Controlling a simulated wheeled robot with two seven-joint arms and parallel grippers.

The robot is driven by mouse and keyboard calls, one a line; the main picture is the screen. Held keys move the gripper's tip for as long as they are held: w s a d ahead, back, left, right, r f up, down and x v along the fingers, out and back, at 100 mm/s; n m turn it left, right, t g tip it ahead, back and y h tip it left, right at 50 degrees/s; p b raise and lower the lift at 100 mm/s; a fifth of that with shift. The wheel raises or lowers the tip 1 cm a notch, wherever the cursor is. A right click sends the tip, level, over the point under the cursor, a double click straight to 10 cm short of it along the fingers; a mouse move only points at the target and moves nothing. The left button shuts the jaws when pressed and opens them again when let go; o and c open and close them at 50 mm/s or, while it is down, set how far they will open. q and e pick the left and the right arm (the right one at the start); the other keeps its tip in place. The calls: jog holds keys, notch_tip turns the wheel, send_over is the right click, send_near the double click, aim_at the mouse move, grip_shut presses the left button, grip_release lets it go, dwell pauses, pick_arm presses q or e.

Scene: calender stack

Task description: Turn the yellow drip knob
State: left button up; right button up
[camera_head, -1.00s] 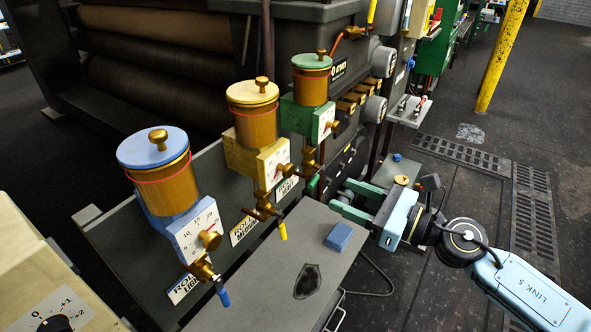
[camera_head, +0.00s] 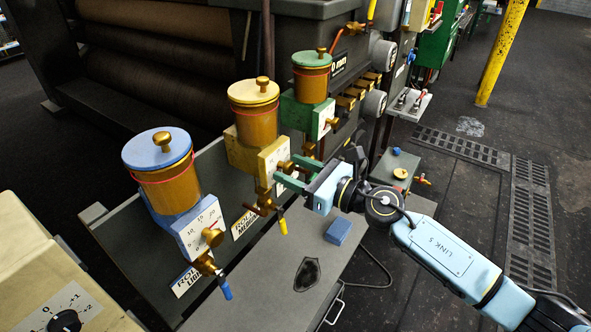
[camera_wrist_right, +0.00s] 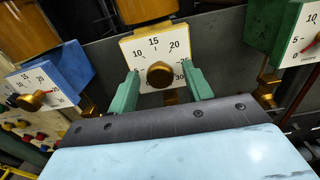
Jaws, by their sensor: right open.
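The yellow oiler (camera_head: 254,115) stands between a blue one and a green one. In the head view the fingers partly cover the dial. My left gripper is in neither view.
The blue oiler (camera_head: 166,180) is at the left and the green oiler (camera_head: 311,95) at the right, both close by. Below, a grey cabinet top (camera_head: 265,300) carries a blue block (camera_head: 338,231) and a dark patch. Brass valves hang under the oilers.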

jog(key=shift+c, duration=0.3)
jog(key=c, duration=0.9)
